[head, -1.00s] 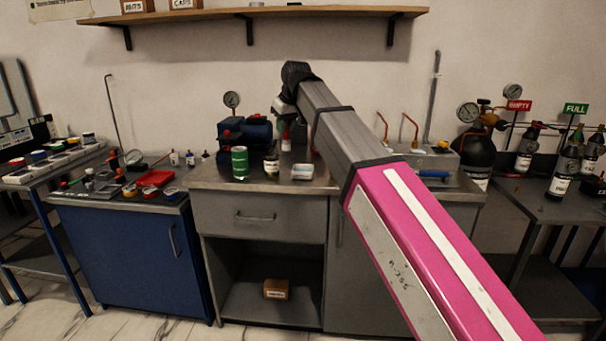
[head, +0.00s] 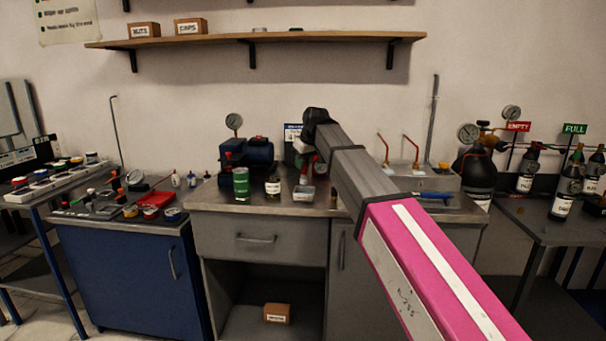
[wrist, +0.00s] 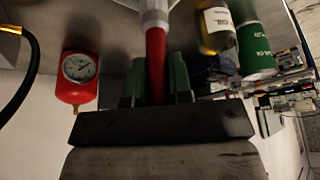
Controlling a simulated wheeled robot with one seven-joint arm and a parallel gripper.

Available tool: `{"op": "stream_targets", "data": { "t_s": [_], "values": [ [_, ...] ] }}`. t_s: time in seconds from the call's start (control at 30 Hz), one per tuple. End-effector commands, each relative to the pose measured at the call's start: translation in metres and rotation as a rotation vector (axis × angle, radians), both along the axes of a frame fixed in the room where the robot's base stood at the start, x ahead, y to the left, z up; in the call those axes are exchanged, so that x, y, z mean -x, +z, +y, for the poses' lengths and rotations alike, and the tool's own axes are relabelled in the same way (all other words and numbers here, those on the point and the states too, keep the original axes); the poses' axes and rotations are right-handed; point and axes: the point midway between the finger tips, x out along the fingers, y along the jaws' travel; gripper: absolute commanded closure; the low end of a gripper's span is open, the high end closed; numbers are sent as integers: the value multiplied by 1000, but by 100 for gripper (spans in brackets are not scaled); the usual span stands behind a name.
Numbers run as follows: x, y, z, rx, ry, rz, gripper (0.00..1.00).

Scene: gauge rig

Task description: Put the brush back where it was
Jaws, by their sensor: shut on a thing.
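The brush, a red handle (wrist: 156,62) with a pale, wide end (wrist: 155,14), shows in the wrist view. My gripper (wrist: 157,78) is shut on the red handle, with one dark green finger on each side. The pale end points away from the palm and its tip is cut off by the frame edge. In the head view my arm reaches over the middle grey bench (head: 270,207), and my gripper is mostly hidden behind the arm near the white tub (head: 304,193). I cannot tell whether the brush touches anything.
A green can (head: 241,184) and a small oil bottle (head: 273,184) stand left of the tub. A blue compressor (head: 258,152) with a gauge is behind them. A metal box with two orange-red bent tubes (head: 412,152) stands to the right. A red gauge (wrist: 79,70) is close in the wrist view.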

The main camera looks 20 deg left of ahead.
Motion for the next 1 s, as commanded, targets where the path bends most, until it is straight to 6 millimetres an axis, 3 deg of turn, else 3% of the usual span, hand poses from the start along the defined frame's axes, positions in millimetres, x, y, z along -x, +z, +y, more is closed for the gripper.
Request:
{"op": "stream_targets", "data": {
  "t_s": [0.37, 0.73, 0.77, 0.83, 1.0],
  "values": [
    [0, -40, -1, 0, -1, 2, 100],
    [0, -43, 0, 0, -1, 0, 100],
    [0, -43, 0, 0, -1, 0, 77],
    [0, -43, 0, 0, -1, 0, 54],
    [0, -43, 0, 0, -1, 0, 54]
  ]
}}
